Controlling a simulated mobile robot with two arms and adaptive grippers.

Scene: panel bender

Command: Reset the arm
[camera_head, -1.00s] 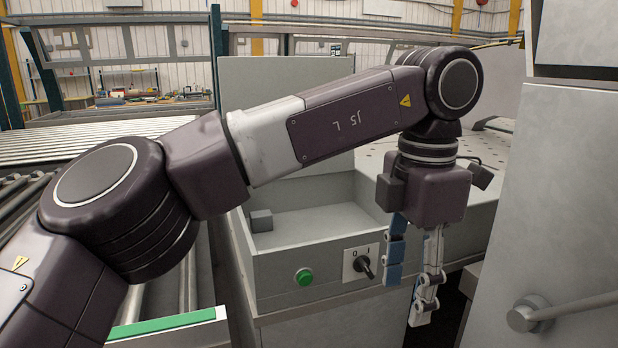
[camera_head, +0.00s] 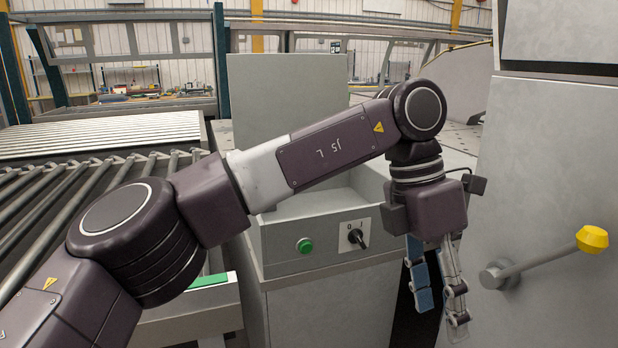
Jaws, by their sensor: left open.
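My left arm comes in from the lower left and reaches across the view, with its elbow bent. My left gripper (camera_head: 441,312) hangs at the right end of the arm, fingers pointing down. Its two fingers are apart with nothing between them. It is in front of the grey machine, to the right of the control box (camera_head: 318,256) with a green button (camera_head: 304,245) and a black rotary switch (camera_head: 355,237). My right gripper does not show.
A grey cabinet (camera_head: 555,170) stands close on the right, with a lever (camera_head: 540,265) ending in a yellow knob (camera_head: 593,239). A roller conveyor (camera_head: 60,205) lies on the left. A grey upright panel (camera_head: 290,100) stands behind the arm.

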